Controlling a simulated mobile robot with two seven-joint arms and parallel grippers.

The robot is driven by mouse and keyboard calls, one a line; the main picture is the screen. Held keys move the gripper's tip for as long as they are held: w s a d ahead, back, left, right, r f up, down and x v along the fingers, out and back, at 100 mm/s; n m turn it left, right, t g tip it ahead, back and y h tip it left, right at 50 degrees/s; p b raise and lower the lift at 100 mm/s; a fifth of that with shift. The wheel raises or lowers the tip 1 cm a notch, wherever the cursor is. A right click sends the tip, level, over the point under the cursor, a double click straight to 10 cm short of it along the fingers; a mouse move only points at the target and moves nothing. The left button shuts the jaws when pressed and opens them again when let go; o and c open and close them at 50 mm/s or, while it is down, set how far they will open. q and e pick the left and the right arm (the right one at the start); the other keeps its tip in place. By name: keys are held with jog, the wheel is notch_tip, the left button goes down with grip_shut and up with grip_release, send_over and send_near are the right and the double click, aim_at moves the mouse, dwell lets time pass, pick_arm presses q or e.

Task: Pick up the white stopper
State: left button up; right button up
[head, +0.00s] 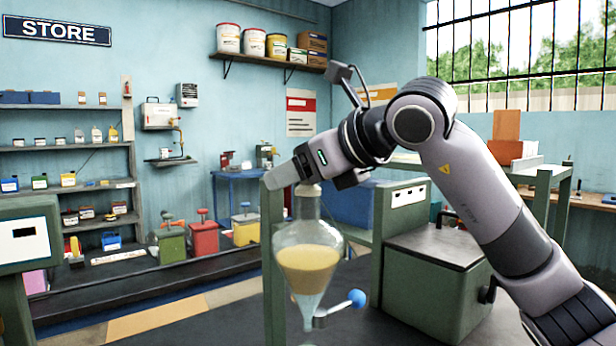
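A pear-shaped glass separating funnel (308,262) holds a yellowish layer above a paler, clear layer. It stands upright, with a blue-knobbed tap (356,298) at its lower end. My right gripper (310,182) is right at the top of the funnel's neck, with its fingers at the left and right of the neck's top. I cannot make out the white stopper clearly; the gripper covers the mouth of the funnel. Whether the fingers are closed on anything does not show. My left gripper is not in view.
A green post (274,265) stands behind the funnel. A green lidded box (435,285) is on the dark surface to the right. A green-framed panel (25,233) is at the far left. Shelves with small containers (70,180) are at the back left.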

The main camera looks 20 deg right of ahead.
jog(key=c, duration=1.2)
